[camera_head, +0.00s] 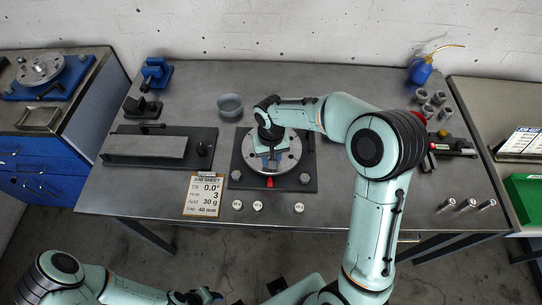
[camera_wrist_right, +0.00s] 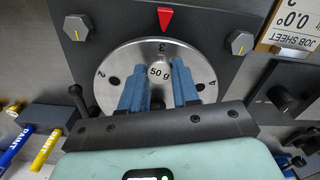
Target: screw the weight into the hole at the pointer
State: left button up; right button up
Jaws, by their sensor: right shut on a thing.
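The silver rotor disc (camera_head: 290,160) sits on a dark base plate, with numbers 2, 3 and 4 readable in the right wrist view (camera_wrist_right: 112,62). The red pointer (camera_wrist_right: 165,18) is on the plate just beyond number 3; it also shows in the head view (camera_head: 270,182). My right gripper (camera_wrist_right: 157,88) reaches over the disc, its blue fingers shut on a pale round weight (camera_wrist_right: 160,72), labelled what looks like 50 g, just inside number 3. The hole beneath is hidden, so I cannot tell how deep the weight sits. My left gripper (camera_head: 205,296) is low at the bottom edge, away from the table.
Several small white weights (camera_head: 237,205) stand in front of the plate. The job sheet (camera_head: 203,194) reads hole 3, add 30 g. A grey bowl (camera_head: 230,105) is behind, a flat block fixture (camera_head: 145,147) left. Cups, a blue bottle (camera_head: 420,70) and bolts are right.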

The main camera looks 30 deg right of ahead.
jog(key=n, duration=0.5)
jog(key=shift+w+r+p, duration=0.1)
jog(key=shift+r+p, duration=0.05)
jog(key=shift+p, duration=0.25)
jog(key=n+p, duration=0.1)
jog(key=n, duration=0.3)
jog(key=shift+n, duration=0.4)
jog(key=n+p, duration=0.1)
jog(key=n, duration=0.3)
jog(key=shift+n, duration=0.7)
pick_arm(q)
jog(key=w+r, duration=0.4)
jog(key=shift+r, duration=0.1)
jog(key=shift+s, duration=0.1)
